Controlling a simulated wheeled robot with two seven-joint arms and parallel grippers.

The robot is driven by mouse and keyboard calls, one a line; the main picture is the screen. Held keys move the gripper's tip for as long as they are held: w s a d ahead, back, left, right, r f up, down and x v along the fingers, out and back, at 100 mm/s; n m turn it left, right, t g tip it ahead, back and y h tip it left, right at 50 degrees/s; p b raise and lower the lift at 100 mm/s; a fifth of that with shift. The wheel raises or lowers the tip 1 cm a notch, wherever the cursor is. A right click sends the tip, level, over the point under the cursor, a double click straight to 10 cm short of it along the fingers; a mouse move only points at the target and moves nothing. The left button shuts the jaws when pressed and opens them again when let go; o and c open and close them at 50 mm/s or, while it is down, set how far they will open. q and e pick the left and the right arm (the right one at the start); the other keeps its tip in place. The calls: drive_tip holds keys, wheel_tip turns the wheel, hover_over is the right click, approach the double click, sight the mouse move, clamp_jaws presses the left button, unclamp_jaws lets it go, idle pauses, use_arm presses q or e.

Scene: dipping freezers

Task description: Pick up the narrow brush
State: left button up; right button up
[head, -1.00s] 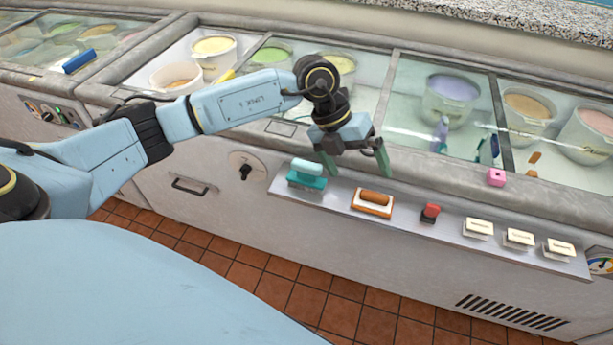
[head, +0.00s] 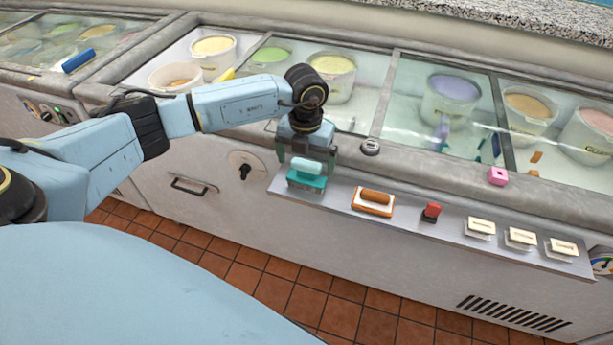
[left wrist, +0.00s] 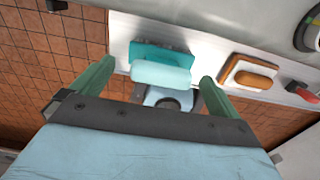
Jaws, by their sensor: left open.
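A teal brush with a pale turquoise handle (head: 306,181) stands at the left end of the grey shelf (head: 336,197). My left gripper (head: 306,162) is open just above and behind it. In the left wrist view the brush's pale handle (left wrist: 160,74) lies between the two green fingers, with a gap on each side, and the gripper (left wrist: 157,80) is empty. I cannot tell for certain which one is called narrow. My right gripper is not in view.
Several white-topped pieces (head: 520,238) stand at the shelf's right. A pink block (head: 497,176) and a dark round item (head: 370,148) sit on the freezer edge. Glass-topped freezers with tubs (head: 453,97) lie behind. A knob (head: 243,170) is left of the shelf.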

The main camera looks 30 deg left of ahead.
sight(307, 177)
use_arm(q)
wheel_tip(307, 177, down, 5)
drive_tip(key=shift+d+r+b, duration=0.1)
drive_tip(key=shift+d+b, duration=0.05)
drive_tip(key=shift+b, duration=0.15)
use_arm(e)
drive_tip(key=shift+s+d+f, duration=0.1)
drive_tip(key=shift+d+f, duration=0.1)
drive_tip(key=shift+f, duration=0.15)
use_arm(q)
drive_tip(key=shift+c, duration=0.3)
drive_tip(key=c, duration=0.8)
wheel_tip(307, 177, up, 9)
drive_tip(key=shift+f+p, duration=0.1)
drive_tip(key=shift+p, duration=0.5)
drive_tip(key=shift+r, duration=0.6)
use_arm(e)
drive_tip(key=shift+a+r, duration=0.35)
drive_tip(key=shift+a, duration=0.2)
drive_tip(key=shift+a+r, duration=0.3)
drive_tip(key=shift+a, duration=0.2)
